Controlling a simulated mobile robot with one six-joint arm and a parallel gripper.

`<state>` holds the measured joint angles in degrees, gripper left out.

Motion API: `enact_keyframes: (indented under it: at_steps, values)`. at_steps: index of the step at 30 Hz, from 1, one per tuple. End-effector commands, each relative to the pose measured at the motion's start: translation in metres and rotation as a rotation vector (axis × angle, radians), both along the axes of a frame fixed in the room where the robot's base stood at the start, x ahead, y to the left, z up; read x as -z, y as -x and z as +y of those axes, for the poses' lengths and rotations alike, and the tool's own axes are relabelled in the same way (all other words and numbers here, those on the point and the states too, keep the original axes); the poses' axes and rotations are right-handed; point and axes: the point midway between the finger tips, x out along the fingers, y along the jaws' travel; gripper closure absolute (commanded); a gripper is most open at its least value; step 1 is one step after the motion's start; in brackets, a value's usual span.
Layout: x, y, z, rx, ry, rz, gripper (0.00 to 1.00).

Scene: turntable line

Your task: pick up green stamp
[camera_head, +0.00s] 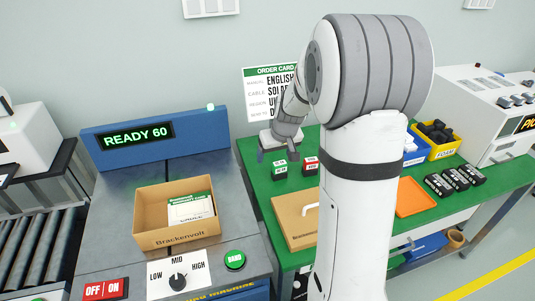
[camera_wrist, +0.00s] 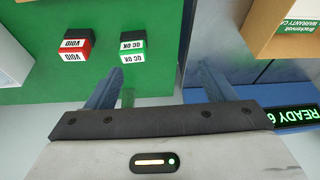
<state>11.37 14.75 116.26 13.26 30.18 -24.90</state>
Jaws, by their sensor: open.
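The green stamp (camera_head: 280,172), a small block with a black part and a white "QC OK" label, stands on the green table. It also shows in the wrist view (camera_wrist: 133,57), left of the middle between the fingers and beyond their tips. My gripper (camera_head: 279,156) is open and empty, close behind and above the green stamp in the head view. Its two blue-grey fingers are spread wide in the wrist view (camera_wrist: 158,80). No finger appears to touch the stamp; the exact height gap is hard to tell. A red "VOID" stamp (camera_head: 310,168) stands beside it, also in the wrist view (camera_wrist: 76,50).
The order card (camera_head: 270,75) stands behind. The "READY 60" machine with a cardboard box (camera_head: 180,241) is at left. An orange tray (camera_head: 414,198) and yellow bin (camera_head: 443,151) are right.

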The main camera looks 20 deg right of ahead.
Motion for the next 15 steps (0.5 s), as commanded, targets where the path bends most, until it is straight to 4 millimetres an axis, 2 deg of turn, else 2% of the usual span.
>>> enact_keyframes:
  at_steps: [1,6,10,15]
  values:
    - [0.020,-0.015,-0.012,0.005,0.001,-0.001,0.24]
    - [0.058,-0.050,-0.042,0.008,0.018,-0.026,0.24]
    - [0.073,-0.061,-0.052,0.009,0.025,-0.035,0.24]
    - [0.090,-0.069,-0.054,0.008,0.026,-0.035,0.24]
